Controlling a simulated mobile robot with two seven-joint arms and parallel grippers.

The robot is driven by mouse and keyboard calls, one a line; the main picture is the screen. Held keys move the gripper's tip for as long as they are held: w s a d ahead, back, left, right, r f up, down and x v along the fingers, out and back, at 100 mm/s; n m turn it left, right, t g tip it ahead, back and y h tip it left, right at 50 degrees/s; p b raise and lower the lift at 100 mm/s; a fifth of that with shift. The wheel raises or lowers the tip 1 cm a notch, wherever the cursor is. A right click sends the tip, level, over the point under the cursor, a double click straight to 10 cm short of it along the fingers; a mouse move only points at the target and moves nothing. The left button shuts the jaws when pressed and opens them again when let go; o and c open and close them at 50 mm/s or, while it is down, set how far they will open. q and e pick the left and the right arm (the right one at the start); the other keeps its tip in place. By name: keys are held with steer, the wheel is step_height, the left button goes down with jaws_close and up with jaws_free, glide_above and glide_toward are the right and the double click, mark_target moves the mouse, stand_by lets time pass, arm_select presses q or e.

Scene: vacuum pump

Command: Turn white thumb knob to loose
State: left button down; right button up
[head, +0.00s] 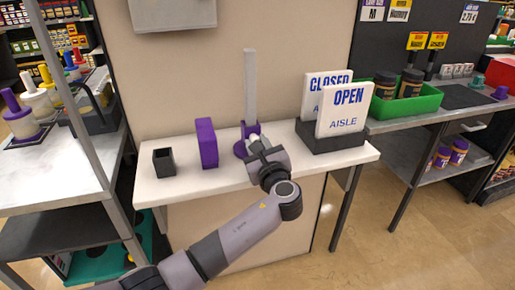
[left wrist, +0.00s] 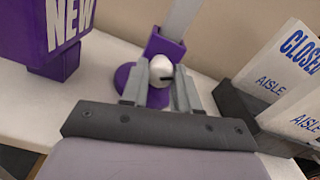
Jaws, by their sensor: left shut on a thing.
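The white thumb knob (left wrist: 161,71) sits at the front of a purple stand (left wrist: 160,46) with a round purple base and a tall grey post. My left gripper (left wrist: 162,85) is shut on the knob, with one finger on each side of it. In the head view the left gripper (head: 256,144) reaches the purple stand (head: 240,148) on the white counter, and the knob is mostly hidden behind the fingers. My right gripper does not show.
CLOSED and OPEN signs (head: 345,108) in a black holder stand close on the right. A wall rises behind.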

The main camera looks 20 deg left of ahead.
arm_select(q)
steer(key=n+b, duration=0.1)
steer(key=n, duration=0.3)
steer(key=shift+f+b, duration=0.15)
steer(key=shift+b, duration=0.25)
steer(key=n+b, duration=0.2)
steer(key=n, duration=0.1)
steer(key=n+b, duration=0.2)
steer(key=n, duration=0.2)
steer(key=shift+b, duration=0.35)
steer(key=shift+n+b, duration=0.35)
steer(key=shift+n, duration=0.15)
steer(key=shift+r, duration=0.2)
steer(key=c, duration=0.8)
jaws_free()
steer(key=shift+d, duration=0.1)
